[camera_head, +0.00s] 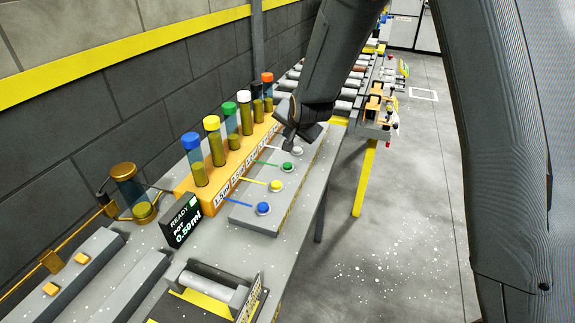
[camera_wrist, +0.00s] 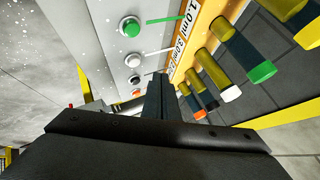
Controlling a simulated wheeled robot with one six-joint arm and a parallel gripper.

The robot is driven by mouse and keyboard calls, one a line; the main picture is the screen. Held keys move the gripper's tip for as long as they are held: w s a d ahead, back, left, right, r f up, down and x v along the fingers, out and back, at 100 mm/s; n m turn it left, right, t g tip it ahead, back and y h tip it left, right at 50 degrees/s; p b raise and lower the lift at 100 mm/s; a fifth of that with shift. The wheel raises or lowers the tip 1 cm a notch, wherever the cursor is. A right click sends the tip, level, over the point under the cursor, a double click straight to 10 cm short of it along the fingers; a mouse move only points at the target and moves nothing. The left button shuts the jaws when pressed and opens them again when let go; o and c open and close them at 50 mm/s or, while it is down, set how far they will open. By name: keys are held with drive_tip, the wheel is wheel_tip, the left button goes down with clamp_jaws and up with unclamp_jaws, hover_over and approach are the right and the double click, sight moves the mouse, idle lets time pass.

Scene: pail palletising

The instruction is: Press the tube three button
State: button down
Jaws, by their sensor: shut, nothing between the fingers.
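A grey button panel (camera_head: 240,216) runs along a row of capped tubes. In the head view its buttons are blue (camera_head: 263,208), yellow (camera_head: 275,185), green (camera_head: 286,167) and white (camera_head: 297,151). The green-capped tube (camera_head: 231,118) is third from the near end, and a green line joins its side to the green button. My gripper (camera_head: 287,136) is shut and empty at the panel's far part, beyond the green button and hiding farther buttons. The wrist view shows the green button (camera_wrist: 131,27), white button (camera_wrist: 133,60) and black button (camera_wrist: 134,79) left of my fingers (camera_wrist: 158,82).
The orange rack (camera_head: 183,200) holds tubes with blue, yellow, green, white, black and orange caps. A READY display (camera_head: 180,222) and a glass pot (camera_head: 132,188) stand at the near left. A roller conveyor (camera_head: 345,92) lies beyond. The floor at right is clear.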

sight(289, 167)
drive_tip(key=shift+f+b, duration=2.45)
drive_tip(key=shift+f, duration=1.9)
drive_tip(key=shift+f, duration=0.1)
drive_tip(key=shift+f+b, duration=0.3)
drive_tip(key=shift+f+b, duration=0.35)
drive_tip(key=shift+f, duration=0.2)
drive_tip(key=shift+r+p, duration=0.6)
drive_tip(key=shift+r, duration=0.35)
drive_tip(key=shift+r+p, duration=1.5)
drive_tip(key=shift+r, duration=1.05)
